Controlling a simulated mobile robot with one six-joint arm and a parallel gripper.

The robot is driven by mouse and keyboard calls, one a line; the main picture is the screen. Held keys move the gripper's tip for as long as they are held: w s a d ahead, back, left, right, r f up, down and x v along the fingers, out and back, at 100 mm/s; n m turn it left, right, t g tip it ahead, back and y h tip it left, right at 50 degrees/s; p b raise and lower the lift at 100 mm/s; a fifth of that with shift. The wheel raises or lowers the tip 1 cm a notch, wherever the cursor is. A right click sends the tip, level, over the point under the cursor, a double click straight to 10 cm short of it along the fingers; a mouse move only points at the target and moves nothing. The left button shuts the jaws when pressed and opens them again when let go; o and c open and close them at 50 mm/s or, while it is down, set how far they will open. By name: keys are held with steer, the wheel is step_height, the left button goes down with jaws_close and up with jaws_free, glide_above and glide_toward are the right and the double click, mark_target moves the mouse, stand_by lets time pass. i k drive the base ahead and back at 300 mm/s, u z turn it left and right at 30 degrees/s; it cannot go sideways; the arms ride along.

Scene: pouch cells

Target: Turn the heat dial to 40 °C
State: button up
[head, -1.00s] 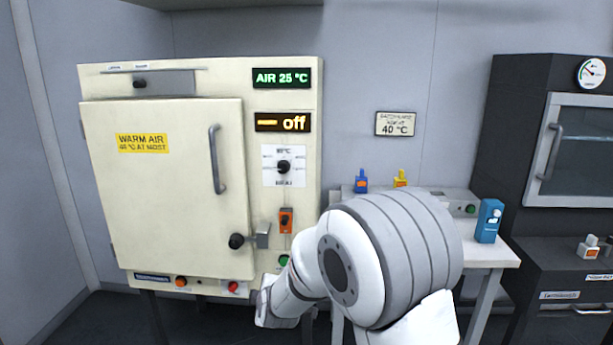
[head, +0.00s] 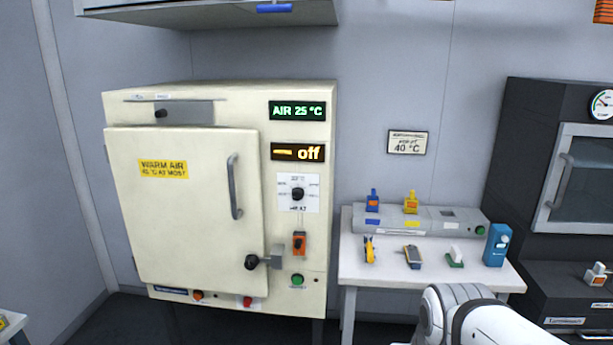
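The heat dial (head: 298,194) is a black round knob on a white scale plate on the right side of the cream oven (head: 230,100). The marks around it are too small to read. The amber display (head: 298,152) above it reads "off". The green display (head: 297,111) reads "AIR 25 °C". The oven door (head: 190,215) is shut, with a grey handle (head: 235,187) and a black-knobbed latch (head: 252,262). A wall sign (head: 407,143) reads "40 °C". My gripper is not in view; only part of my white arm shows at the bottom right, well away from the dial.
Below the dial are an orange switch (head: 299,243) and a green button (head: 298,280). A white table (head: 385,268) to the right bears a grey rack, small tools and a blue device (head: 496,245). A dark cabinet (head: 520,150) stands far right. Space before the oven looks clear.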

mark_target(297, 193)
steer(key=u, duration=1.4)
steer(key=k, duration=1.2)
steer(key=z, duration=0.5)
steer(key=i, duration=1)
steer(key=z, duration=0.05)
